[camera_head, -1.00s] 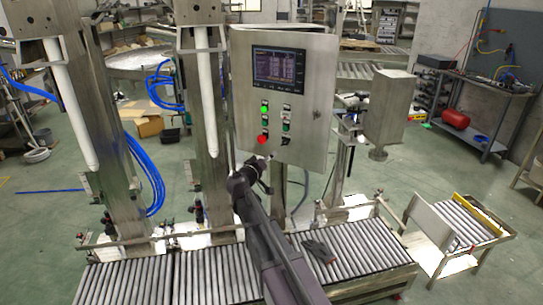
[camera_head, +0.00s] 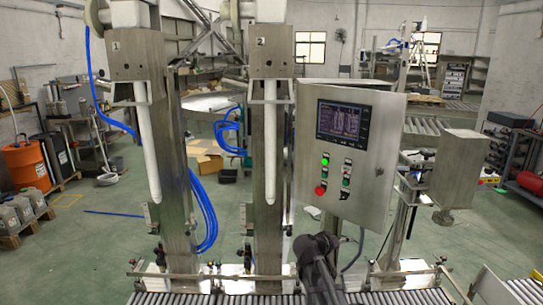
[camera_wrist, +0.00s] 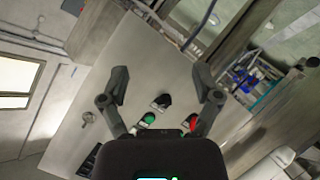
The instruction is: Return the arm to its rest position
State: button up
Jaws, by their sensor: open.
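My arm (camera_head: 316,262) rises from the bottom of the head view, in front of the roller conveyor and below the control panel. Its jaws are hard to make out there. In the wrist view my gripper (camera_wrist: 161,88) has its two dark fingers spread wide with nothing between them. The steel control panel (camera_head: 385,185) fills much of the wrist view behind the fingers (camera_wrist: 140,62). A green button (camera_wrist: 149,118), a black switch and part of a red button show between and beside the fingers, apart from them.
Two steel filling columns with white lances (camera_head: 146,150) (camera_head: 271,140) stand left of the panel. The roller conveyor (camera_head: 230,299) runs along the bottom. A steel box on a stand (camera_head: 457,165) is at the right. Open floor (camera_head: 120,225) lies at the left.

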jog(key=s+a+f+g+y, duration=0.2)
jog(key=s+f+y, duration=0.1)
jog(key=s, duration=0.4)
jog(key=s+a+f+n+g+y, duration=0.1)
jog(key=s+a+f+g+y, duration=0.1)
jog(key=s, duration=0.6)
jog(key=s+a+f+g+y, duration=0.3)
jog(key=s+f+y, duration=0.3)
jog(key=s, duration=0.2)
jog(key=shift+f+n+g, duration=0.25)
jog(key=shift+n+g, duration=0.15)
jog(key=shift+g, duration=0.1)
jog(key=shift+w, duration=0.1)
dwell(0.8)
